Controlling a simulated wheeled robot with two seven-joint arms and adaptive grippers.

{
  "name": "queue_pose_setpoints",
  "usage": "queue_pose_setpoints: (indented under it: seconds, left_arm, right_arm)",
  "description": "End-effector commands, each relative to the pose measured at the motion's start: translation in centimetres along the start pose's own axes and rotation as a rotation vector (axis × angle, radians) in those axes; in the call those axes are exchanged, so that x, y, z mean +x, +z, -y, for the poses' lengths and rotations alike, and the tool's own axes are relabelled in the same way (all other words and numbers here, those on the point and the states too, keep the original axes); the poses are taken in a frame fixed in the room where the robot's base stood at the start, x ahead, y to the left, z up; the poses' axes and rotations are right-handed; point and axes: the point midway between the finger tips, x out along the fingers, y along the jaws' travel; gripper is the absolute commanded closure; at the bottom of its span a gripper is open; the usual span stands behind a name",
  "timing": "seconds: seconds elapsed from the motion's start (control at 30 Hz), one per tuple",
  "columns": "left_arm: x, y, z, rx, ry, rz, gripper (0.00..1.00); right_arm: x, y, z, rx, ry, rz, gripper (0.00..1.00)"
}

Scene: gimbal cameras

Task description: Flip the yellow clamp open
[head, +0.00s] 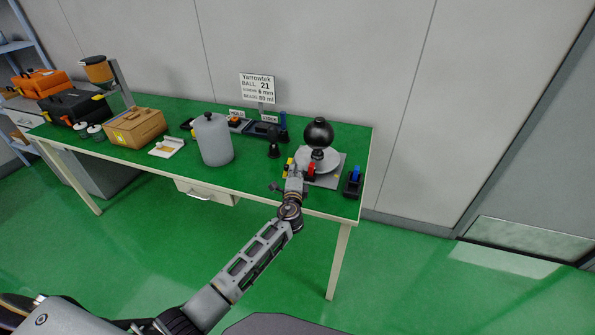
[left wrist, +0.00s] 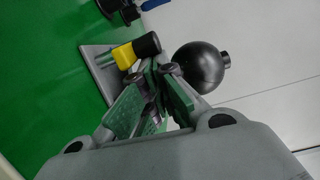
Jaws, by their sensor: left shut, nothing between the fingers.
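The yellow clamp (left wrist: 124,56) shows in the left wrist view, with a dark cylindrical end pointing up and right. It is mounted on a grey base plate (left wrist: 97,60). In the head view the yellow clamp (head: 289,164) is a small piece at the plate's left side, partly hidden by my gripper. My left gripper (left wrist: 158,72) is shut and empty, its green-padded fingertips close beside the clamp's dark end; I cannot tell whether they touch. In the head view my left gripper (head: 296,171) is at the plate's front left. My right gripper is not in view.
A black ball (head: 318,132) stands on a pale round disc on the plate, just behind my gripper. A grey canister (head: 212,140) stands left, and a black holder with a blue handle (head: 354,178) right.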

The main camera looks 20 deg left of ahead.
Motion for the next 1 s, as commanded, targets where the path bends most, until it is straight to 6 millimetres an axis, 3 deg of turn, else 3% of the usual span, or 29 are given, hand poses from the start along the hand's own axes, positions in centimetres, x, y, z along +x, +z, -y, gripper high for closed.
queue_pose_setpoints:
  seconds: [0.33,1.0]
  left_arm:
    - [-0.5,1.8,-0.1,0.001,-0.004,-0.052,1.00]
    - [0.1,2.2,-0.3,0.005,-0.003,-0.043,1.00]
  right_arm:
    - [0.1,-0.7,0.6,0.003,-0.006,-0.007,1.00]
    - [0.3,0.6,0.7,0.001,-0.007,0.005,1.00]
